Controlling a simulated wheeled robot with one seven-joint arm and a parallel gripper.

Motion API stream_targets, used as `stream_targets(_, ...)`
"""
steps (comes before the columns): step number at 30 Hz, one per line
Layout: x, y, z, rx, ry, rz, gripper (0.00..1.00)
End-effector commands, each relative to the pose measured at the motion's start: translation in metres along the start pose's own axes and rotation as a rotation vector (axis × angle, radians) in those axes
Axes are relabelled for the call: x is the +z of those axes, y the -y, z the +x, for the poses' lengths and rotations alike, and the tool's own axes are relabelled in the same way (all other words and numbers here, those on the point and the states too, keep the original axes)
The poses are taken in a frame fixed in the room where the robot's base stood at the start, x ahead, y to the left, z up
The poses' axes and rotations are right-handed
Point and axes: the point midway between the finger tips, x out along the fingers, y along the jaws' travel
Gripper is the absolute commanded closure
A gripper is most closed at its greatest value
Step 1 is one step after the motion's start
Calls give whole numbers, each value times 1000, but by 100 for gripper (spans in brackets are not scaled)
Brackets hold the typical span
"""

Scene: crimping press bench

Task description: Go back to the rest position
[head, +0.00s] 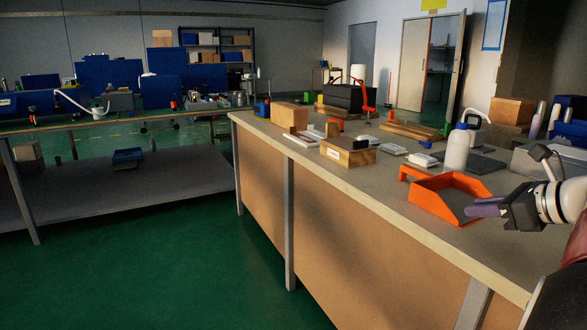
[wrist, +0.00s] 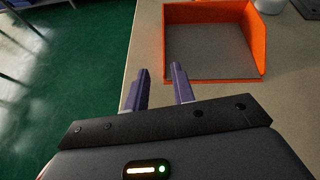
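My gripper (head: 484,208) is at the right of the head view, above the front edge of the bench and beside the orange tray (head: 437,209). In the wrist view my gripper (wrist: 159,80) shows two purple fingers with a clear gap between them and nothing held. The orange tray (wrist: 256,45) lies just ahead of the fingers in the wrist view; its grey floor looks empty. The fingers appear apart from the tray.
The workbench (head: 370,185) carries a white bottle (head: 456,150), a wooden block (head: 348,152), a cardboard box (head: 290,117) and a red-handled press (head: 365,97). A second bench (head: 100,123) stands at the left. The green floor (head: 150,260) between them is clear.

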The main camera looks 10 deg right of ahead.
Motion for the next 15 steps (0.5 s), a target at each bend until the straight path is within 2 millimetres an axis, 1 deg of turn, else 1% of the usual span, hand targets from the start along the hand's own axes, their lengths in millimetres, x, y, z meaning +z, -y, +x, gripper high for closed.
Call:
stream_targets(1, 3, -11, 6, 17, -15, -40, 75)
stream_targets(2, 3, -16, 8, 24, -26, -63, 75)
stream_targets(5, 5, -42, 20, 64, -67, -172, 75)
stream_targets(8, 6, -73, 31, 113, -117, -312, 75)
stream_targets(11, 3, -112, 42, 179, -171, -495, 75)
stream_targets(14, -4, -162, 50, 272, -231, -755, 75)
stream_targets(15, -10, -187, 52, 322, -257, -895, 75)
